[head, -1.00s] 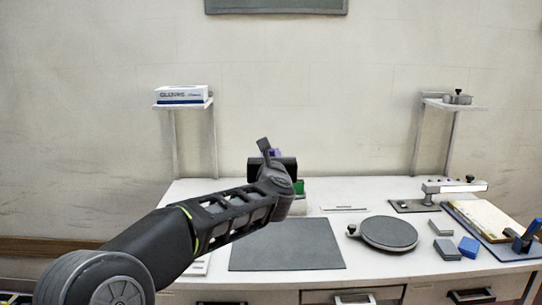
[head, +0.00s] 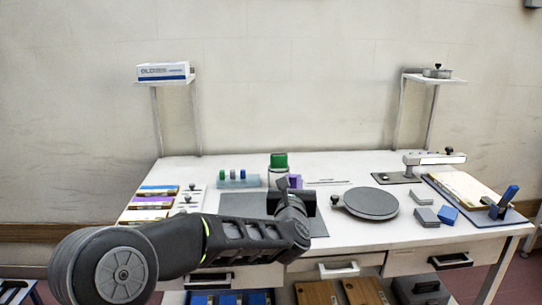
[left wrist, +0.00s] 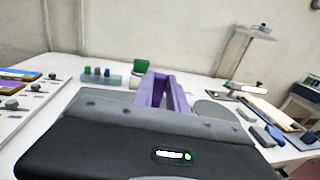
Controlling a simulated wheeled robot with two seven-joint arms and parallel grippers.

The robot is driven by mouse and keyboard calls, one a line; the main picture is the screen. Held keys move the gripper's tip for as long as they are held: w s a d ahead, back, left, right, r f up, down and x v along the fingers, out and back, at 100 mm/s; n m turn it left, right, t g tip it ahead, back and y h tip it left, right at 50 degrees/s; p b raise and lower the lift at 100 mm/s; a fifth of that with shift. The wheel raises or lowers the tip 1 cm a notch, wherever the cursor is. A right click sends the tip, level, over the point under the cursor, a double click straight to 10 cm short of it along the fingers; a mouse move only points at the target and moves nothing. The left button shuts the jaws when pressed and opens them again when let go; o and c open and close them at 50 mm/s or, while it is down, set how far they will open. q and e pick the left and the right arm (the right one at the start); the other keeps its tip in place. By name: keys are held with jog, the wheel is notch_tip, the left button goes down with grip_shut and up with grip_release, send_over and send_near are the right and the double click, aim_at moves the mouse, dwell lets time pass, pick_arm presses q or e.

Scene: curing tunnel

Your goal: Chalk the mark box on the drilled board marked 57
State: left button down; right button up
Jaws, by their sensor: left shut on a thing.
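My left gripper (head: 293,182) is over the middle of the bench, beyond the dark mat's far part. In the left wrist view its two purple fingers (left wrist: 160,92) point away and close in on each other; what they hold is hidden. A rack (head: 238,182) with small green, blue and purple sticks stands behind the mat, left of the gripper; it also shows in the left wrist view (left wrist: 100,78). Brown boards (head: 317,293) stand below the bench, partly cut off. No number 57 is legible, and I cannot make out a mark box. My right gripper is out of view.
A green-topped pot (head: 279,162) stands just behind the gripper. A round grey turntable (head: 370,204), grey and blue blocks (head: 425,216) and a tray with a cream slab (head: 462,190) lie to the right. Coloured packs (head: 152,202) lie at the left.

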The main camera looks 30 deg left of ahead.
pick_arm(q)
jog(key=s+d+f+m+h+b, duration=0.1)
jog(key=d+f+h+b, duration=0.1)
jog(key=d+f, duration=0.4)
jog(key=s+d+f+m+t+h+b, duration=0.1)
jog(key=d+f, duration=0.5)
jog(key=f, duration=0.8)
jog(key=s+d+f+m+t+h+b, duration=0.1)
jog(key=s+d+f+m+h+b, duration=0.2)
jog(key=f, duration=0.7)
jog(key=d+h+b, duration=0.1)
jog(key=d+h, duration=0.1)
jog(key=d, duration=0.1)
jog(key=shift+s+f, duration=0.15)
jog(key=shift+f, duration=0.05)
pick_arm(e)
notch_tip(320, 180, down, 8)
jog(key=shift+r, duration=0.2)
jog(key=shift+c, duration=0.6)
